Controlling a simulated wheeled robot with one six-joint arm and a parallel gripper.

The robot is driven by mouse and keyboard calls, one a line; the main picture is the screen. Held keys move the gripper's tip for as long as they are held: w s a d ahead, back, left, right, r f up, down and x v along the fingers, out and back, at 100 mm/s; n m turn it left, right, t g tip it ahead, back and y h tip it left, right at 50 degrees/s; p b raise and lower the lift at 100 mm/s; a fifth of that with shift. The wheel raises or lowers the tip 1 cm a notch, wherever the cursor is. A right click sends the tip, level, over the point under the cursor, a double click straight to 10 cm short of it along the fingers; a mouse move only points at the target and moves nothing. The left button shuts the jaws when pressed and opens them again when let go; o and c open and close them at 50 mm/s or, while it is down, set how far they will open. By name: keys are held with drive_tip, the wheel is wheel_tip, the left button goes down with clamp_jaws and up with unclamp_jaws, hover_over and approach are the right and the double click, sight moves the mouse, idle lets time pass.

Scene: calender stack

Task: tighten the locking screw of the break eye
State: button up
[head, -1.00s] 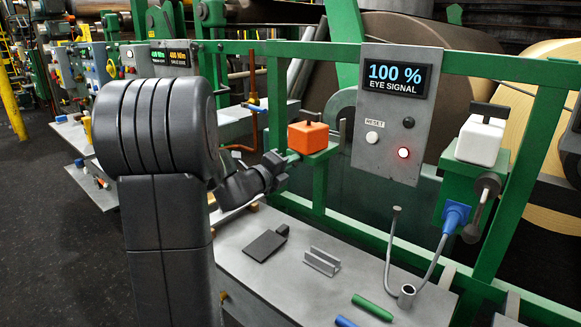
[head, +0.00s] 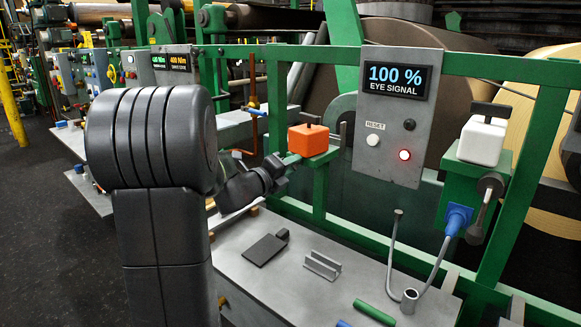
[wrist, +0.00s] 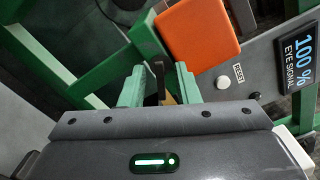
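An orange box (head: 308,140) with a dark top piece sits on a green bracket of the frame; I take it for the break eye. It also shows in the wrist view (wrist: 197,32). My gripper (head: 291,160) is just left of and below it. In the wrist view its two pale green fingers (wrist: 161,82) stand apart, on either side of a small dark and brass-coloured piece (wrist: 159,78), perhaps the locking screw. Gaps seem to show beside this piece, and I see no firm contact. In the head view my arm and gripper hide it.
A grey panel (head: 352,150) right of the orange box reads 100 % EYE SIGNAL, with a RESET button and a lit red lamp. A white box (head: 482,140) stands on a green bracket farther right. The grey table (head: 262,285) below holds a dark plate, a metal channel and a green rod.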

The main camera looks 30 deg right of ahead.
drive_tip(key=shift+a, duration=0.1)
drive_tip(key=b+v, duration=0.1)
drive_tip(key=v, duration=0.6)
idle(0.4)
drive_tip(key=p+x, duration=0.1)
drive_tip(key=x, duration=0.6)
drive_tip(key=shift+r, duration=0.1)
idle(0.4)
